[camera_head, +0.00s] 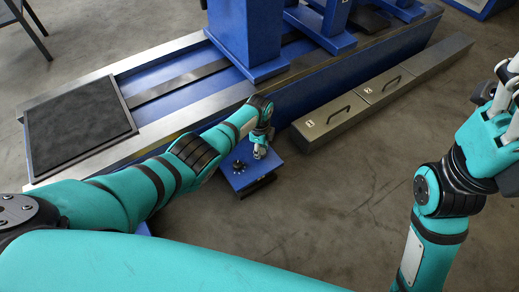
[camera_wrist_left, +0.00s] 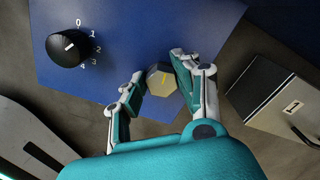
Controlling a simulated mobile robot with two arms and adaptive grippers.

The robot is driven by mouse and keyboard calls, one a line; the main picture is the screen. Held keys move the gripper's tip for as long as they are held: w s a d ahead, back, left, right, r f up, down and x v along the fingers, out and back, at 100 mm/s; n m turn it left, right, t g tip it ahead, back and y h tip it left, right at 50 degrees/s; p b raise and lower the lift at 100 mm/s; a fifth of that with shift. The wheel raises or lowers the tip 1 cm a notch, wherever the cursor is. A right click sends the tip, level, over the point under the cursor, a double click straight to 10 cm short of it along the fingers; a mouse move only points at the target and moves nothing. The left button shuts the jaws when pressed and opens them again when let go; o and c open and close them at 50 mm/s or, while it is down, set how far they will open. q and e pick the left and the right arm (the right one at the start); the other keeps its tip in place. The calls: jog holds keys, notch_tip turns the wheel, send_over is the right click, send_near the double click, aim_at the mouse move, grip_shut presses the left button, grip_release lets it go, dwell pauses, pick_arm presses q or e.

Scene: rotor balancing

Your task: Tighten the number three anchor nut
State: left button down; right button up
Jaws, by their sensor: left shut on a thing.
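My left gripper (camera_wrist_left: 159,74) is shut on the nut, with one finger on each side; no number shows on the nut. In the head view my left gripper (camera_head: 260,151) points down at the small blue box (camera_head: 238,181), where the fingers largely hide the nut. A black dial (camera_wrist_left: 69,47) numbered 0 to 4 is on the same panel, its white line roughly toward 1. My right gripper (camera_head: 506,92) is raised at the right edge, partly cut off.
A long blue machine bed (camera_head: 165,105) with a dark plate (camera_head: 80,125) lies behind the box. Grey cases (camera_head: 335,120) with black handles lie on the floor to its right; one labelled 1 shows in the left wrist view (camera_wrist_left: 265,90). The floor between box and right arm is clear.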

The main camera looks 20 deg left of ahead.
pick_arm(q)
jog(key=shift+f+m, duration=0.1)
jog(key=shift+m, duration=0.7)
jog(key=c, duration=1)
grip_release()
jog(key=shift+o, duration=0.2)
jog(key=shift+w, duration=0.1)
jog(key=shift+r, duration=0.8)
notch_tip(320, 180, up, 10)
jog(key=shift+r, duration=0.25)
